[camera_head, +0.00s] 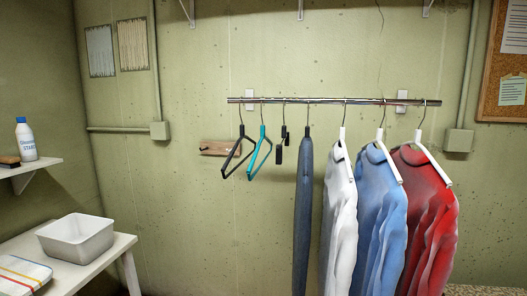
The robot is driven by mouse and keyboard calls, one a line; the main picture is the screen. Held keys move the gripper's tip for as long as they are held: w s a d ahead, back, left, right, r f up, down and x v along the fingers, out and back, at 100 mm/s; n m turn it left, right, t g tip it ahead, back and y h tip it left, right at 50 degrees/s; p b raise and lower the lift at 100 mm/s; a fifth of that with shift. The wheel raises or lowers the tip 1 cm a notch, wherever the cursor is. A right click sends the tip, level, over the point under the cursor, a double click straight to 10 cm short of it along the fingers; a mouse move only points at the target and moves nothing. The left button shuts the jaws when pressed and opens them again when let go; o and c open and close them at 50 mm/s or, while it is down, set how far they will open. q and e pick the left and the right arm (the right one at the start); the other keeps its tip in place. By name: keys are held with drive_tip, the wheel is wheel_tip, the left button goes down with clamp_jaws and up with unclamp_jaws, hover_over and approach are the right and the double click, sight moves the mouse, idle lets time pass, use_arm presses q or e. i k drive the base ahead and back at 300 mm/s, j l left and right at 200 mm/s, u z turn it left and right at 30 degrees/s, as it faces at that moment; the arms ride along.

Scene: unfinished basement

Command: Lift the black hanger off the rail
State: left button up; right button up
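A metal rail (330,101) runs across the wall in the head view. A black hanger (232,157) hangs empty by its hook near the left end of the rail. A teal hanger (254,165) hangs just to its right, close beside it. A small dark clip-type hanger (280,150) hangs to the right of the teal one. Neither of my grippers shows in the head view.
Dark trousers (303,210), a white shirt (340,215), a blue shirt (381,220) and a red shirt (430,215) hang further right. A wooden peg board (213,148) is on the wall behind the black hanger. A white table (122,243) with a tub (76,241) stands left.

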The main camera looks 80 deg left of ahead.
sight(242, 132)
drive_tip(key=u, duration=2.85)
drive_tip(key=z, duration=0.45)
